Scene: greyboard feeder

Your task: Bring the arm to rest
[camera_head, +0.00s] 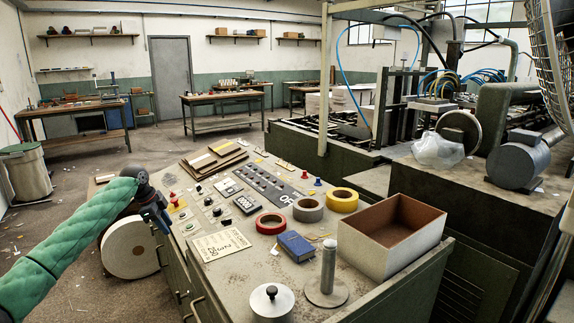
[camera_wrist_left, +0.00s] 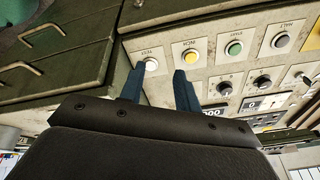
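My left arm (camera_head: 75,235), in a green quilted sleeve, reaches in from the left in the head view. Its gripper (camera_head: 156,220) is at the left edge of the control console (camera_head: 228,268). In the left wrist view the two dark blue fingers (camera_wrist_left: 160,72) stand apart with nothing between them. Their tips lie in front of the white TEST button (camera_wrist_left: 151,64) and the yellow INCH button (camera_wrist_left: 190,56). I cannot tell whether they touch the panel. The green START button (camera_wrist_left: 234,48) and HALT button (camera_wrist_left: 281,40) are to the right. My right gripper is not in view.
The console top holds tape rolls (camera_head: 343,200), a blue box (camera_head: 296,246), an open carton (camera_head: 395,232) and a metal post (camera_head: 328,265). A large white roll (camera_head: 130,248) is below the gripper. A bin (camera_head: 25,172) stands at far left. Floor beyond is mostly clear.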

